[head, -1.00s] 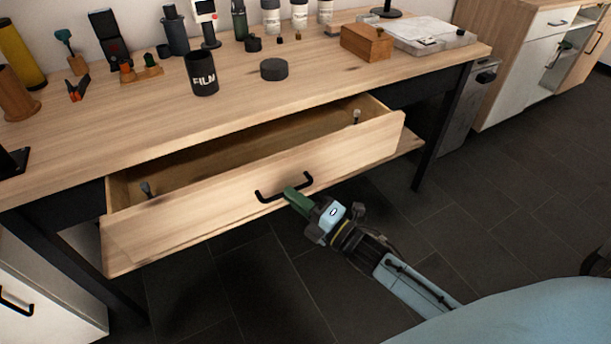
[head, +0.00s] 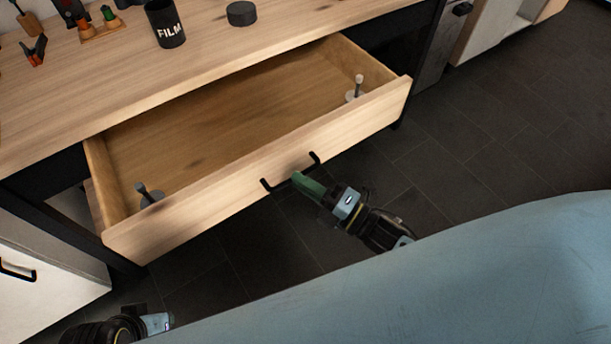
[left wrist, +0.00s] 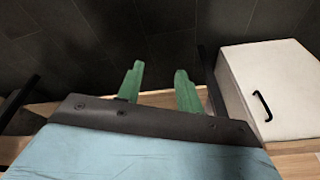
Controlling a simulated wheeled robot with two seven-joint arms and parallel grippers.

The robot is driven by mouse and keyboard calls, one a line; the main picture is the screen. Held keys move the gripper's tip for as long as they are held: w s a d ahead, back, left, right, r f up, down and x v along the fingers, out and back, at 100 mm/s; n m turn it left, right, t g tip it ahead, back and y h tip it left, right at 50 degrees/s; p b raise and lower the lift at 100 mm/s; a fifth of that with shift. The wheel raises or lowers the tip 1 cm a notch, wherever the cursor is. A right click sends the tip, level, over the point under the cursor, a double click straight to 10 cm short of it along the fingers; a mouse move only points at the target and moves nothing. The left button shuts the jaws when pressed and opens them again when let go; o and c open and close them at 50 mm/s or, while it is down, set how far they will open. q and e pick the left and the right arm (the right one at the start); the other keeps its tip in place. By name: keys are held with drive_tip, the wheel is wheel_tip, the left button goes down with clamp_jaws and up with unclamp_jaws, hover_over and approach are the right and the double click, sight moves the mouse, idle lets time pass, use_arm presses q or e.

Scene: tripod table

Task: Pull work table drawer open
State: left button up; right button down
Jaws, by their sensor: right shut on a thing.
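The work table drawer (head: 262,180) is pulled out from under the wooden work table (head: 100,108), and much of its floor shows. Its black bar handle (head: 268,186) is on the front panel. My right gripper (head: 300,179) is shut on the handle with its green fingers, which hide part of the bar. My left gripper shows two green fingers (left wrist: 158,84) spread apart with nothing between them in the left wrist view. In the head view only part of the left arm's end shows at the bottom left.
Two small grey pegs on round bases stand in the drawer, one at the left (head: 148,195) and one at the right (head: 355,90). A black FILM cup (head: 166,25) and a dark round puck (head: 241,13) are on the tabletop. A white cabinet (head: 45,285) stands at the left.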

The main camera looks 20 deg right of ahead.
drive_tip(key=c, duration=1.5)
unclamp_jaws()
